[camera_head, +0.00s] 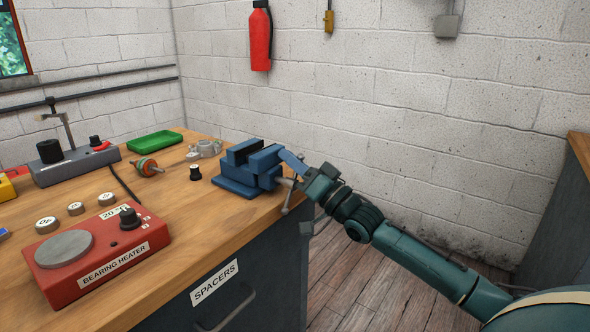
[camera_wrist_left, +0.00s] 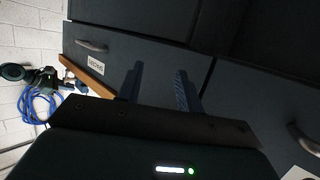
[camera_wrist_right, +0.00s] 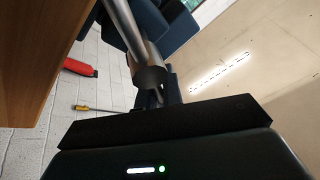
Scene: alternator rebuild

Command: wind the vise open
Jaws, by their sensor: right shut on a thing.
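The blue vise (camera_head: 240,178) sits on the wooden bench at its right end. Its screw and handle bar (camera_head: 287,204) stick out past the bench edge. My right gripper (camera_head: 293,170) is at the screw end and is shut on the vise handle. The right wrist view shows the metal screw (camera_wrist_right: 122,28) and its round hub (camera_wrist_right: 149,77) close before the fingers; the exact grip is partly hidden. My left gripper (camera_wrist_left: 160,80) is out of the head view. In its own wrist view its fingers stand apart and empty before the dark drawers.
The bench (camera_head: 190,232) also holds a red bearing heater (camera_head: 70,247), a small black knob-like part (camera_head: 195,173), a grey casting (camera_head: 207,148), a green tray (camera_head: 154,141) and an orange-ringed rotor (camera_head: 147,166). The floor (camera_head: 350,290) right of the bench is clear.

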